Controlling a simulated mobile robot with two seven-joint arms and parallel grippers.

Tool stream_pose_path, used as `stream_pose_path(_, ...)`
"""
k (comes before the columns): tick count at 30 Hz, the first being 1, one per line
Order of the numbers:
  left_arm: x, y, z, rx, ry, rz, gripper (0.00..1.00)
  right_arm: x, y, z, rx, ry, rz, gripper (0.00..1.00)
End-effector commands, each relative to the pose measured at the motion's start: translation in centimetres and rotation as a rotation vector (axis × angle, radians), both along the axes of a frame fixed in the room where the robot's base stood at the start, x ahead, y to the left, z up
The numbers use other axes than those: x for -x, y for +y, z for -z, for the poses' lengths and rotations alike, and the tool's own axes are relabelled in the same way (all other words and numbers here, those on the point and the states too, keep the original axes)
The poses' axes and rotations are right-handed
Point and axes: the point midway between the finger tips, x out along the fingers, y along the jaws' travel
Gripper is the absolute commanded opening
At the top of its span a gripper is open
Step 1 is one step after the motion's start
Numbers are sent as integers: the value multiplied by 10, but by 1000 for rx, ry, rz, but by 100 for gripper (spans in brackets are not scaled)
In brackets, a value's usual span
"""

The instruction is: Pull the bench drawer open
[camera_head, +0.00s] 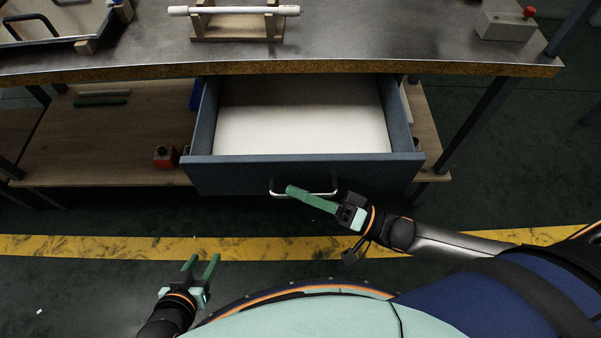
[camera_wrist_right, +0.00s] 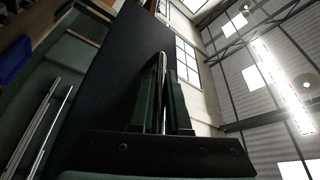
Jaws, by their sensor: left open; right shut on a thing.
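The bench drawer (camera_head: 300,174) has a dark blue front and stands pulled out from under the bench top in the head view. Its inside is pale and looks empty. A metal bar handle (camera_head: 275,190) is on its front. My right gripper (camera_head: 292,192) is shut on the handle. In the right wrist view the handle (camera_wrist_right: 162,70) passes between the fingers of my right gripper (camera_wrist_right: 164,95), beside the dark drawer front (camera_wrist_right: 110,75). My left gripper (camera_head: 203,258) is open and empty, low over the floor, apart from the drawer.
The bench top (camera_head: 360,50) carries a wooden stand (camera_head: 238,30) with a white rod, and a grey box (camera_head: 505,26) with a red button. A lower wooden shelf (camera_head: 90,150) holds a small orange-red item (camera_head: 166,157). Floor with a yellow stripe (camera_head: 90,247) is clear before the drawer.

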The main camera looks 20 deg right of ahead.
Motion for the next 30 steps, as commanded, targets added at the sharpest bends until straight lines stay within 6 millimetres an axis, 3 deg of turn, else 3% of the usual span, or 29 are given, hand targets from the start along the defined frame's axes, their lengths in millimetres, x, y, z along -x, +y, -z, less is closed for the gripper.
stream_pose_path(6,-3,-3,-20,5,-2,1,50,48,13,-4,-2,7,0,0)
stream_pose_path(12,-4,-5,-23,8,3,2,50,77,22,-2,-1,0,1,0)
stream_pose_path(18,-6,-7,-26,10,-4,3,50,88,25,-1,-1,-3,0,0)
stream_pose_path(29,-7,-7,-27,11,-7,5,50,89,25,-1,-1,-3,0,0)
stream_pose_path(30,-7,-7,-27,10,-7,5,50,89,25,-1,-1,-3,0,18)
